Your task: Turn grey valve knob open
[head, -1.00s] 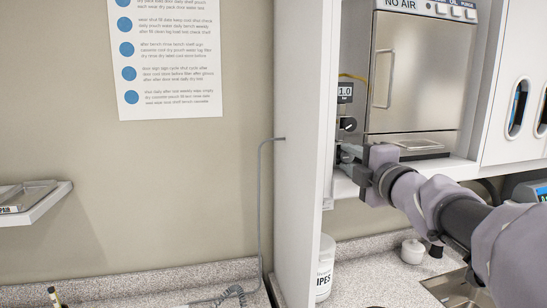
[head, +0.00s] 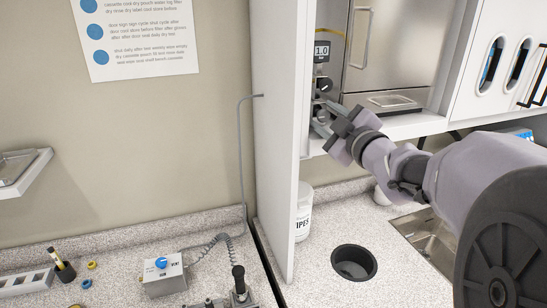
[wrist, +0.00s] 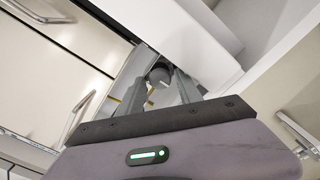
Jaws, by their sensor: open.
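The grey valve knob (head: 325,86) sits on a panel below a small gauge reading 1.0 (head: 321,53), inside the open bay left of the steel autoclave. My gripper (head: 320,112) is just below the knob in the head view, with its fingers pointing up and left toward the panel. In the wrist view the round grey knob (wrist: 160,76), with a pale mark on its face, shows between the two spread fingers of my gripper (wrist: 161,84). The fingers are open, and I cannot tell whether either touches the knob.
The autoclave (head: 397,47) stands right of the knob, and a white side panel (head: 278,130) stands left. Below are a wipes tub (head: 304,212), a round counter hole (head: 354,262) and a sink (head: 430,241). A box with a blue knob (head: 163,275) sits lower left.

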